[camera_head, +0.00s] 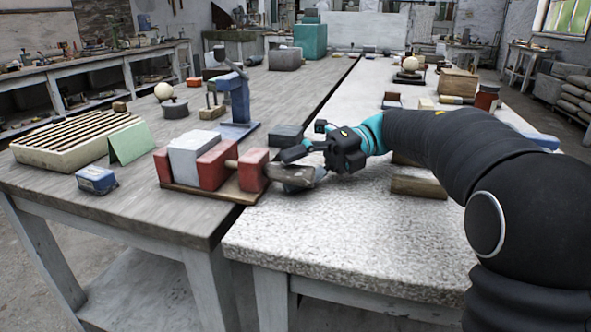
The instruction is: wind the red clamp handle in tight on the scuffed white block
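A clamp with red blocks sits on a wooden base (205,193) near the front of the grey table. The scuffed white block (187,152) stands between its left red jaw (162,165) and its middle red jaw (216,165). I cannot tell whether a gap is left at either jaw. A short rod (231,164) joins the middle jaw to the right red block (253,170). My gripper (287,168) is right beside that block, its fingers pointing left. I cannot make out a separate handle; the fingers hide that spot. Whether they grip anything is unclear.
A blue press-like stand (237,105) and a dark block (286,134) stand behind the clamp. A slatted tray (75,143), a green card (130,143) and a blue box (97,180) lie left. The speckled white tabletop (330,220) is clear in front.

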